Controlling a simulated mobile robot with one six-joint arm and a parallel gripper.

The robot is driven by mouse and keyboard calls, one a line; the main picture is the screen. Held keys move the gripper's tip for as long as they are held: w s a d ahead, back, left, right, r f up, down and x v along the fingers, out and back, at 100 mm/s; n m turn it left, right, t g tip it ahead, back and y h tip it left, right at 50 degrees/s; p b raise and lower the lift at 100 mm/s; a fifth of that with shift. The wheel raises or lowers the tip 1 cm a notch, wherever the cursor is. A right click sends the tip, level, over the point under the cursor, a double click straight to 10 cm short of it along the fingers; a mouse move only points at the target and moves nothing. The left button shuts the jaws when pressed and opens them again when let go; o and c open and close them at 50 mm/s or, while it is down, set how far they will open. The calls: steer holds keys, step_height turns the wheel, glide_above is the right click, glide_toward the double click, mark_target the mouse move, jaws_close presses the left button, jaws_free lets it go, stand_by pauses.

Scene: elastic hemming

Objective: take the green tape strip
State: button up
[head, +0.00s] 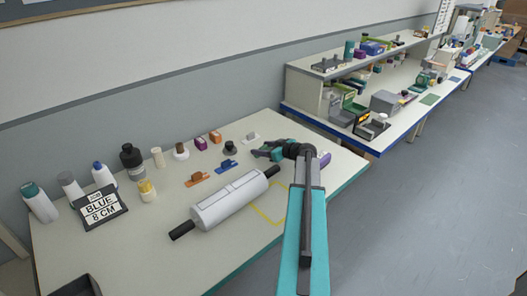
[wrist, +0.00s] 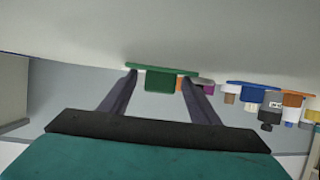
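The green tape strip (wrist: 160,82) shows in the wrist view as a flat green bar with a block at its middle. My gripper (wrist: 160,78) is open, with its two dark fingers apart on either side of the block. The fingertips overlap the bar in the picture; I cannot tell whether they touch it. In the head view my gripper (head: 262,153) is low over the table's far right part. The green strip is not clearly visible there.
A blue strip (head: 228,165) and an orange strip (head: 198,180) lie left of my gripper. A white roller (head: 228,203) with black handles lies in front. A sign (head: 100,208) reads "BLUE 8 CM". Bottles (head: 132,158) stand behind. A yellow outline (head: 265,216) marks bare table.

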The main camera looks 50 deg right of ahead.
mark_target(263, 146)
steer(key=c, duration=1.1)
steer(key=shift+o, duration=0.2)
steer(key=shift+r, duration=0.15)
steer(key=shift+r+b, duration=1.45)
steer(key=shift+r, duration=3.4)
